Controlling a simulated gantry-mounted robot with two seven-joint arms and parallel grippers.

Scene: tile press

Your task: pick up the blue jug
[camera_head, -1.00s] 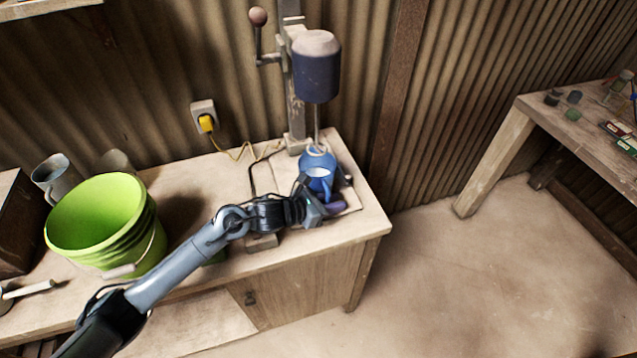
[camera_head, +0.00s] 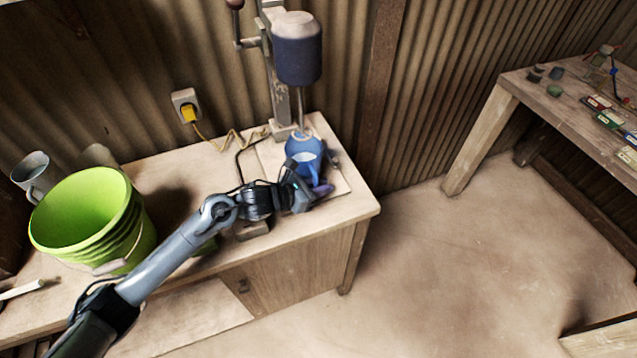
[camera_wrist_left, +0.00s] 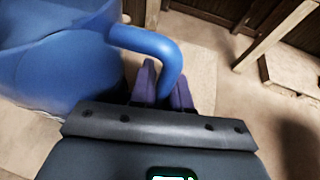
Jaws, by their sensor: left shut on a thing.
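The blue jug (camera_head: 304,148) stands under the drill press at the right part of the workbench. In the left wrist view the jug (camera_wrist_left: 60,55) fills the upper left, and its curved handle (camera_wrist_left: 150,42) reaches down between my fingers. My left gripper (camera_head: 318,190) is at the handle, on the jug's near side. In the left wrist view the left gripper (camera_wrist_left: 163,88) has its purple fingers on either side of the handle, shut on it. Whether the jug's base touches the bench is hidden. My right gripper is not in view.
The drill press (camera_head: 298,50) stands right over and behind the jug. A green bucket (camera_head: 95,225) and a grey metal mug (camera_head: 36,172) are at the left of the workbench (camera_head: 340,212). A yellow plug (camera_head: 189,112) with its cord is on the wall. Another table (camera_head: 570,110) stands at the right, with open floor between.

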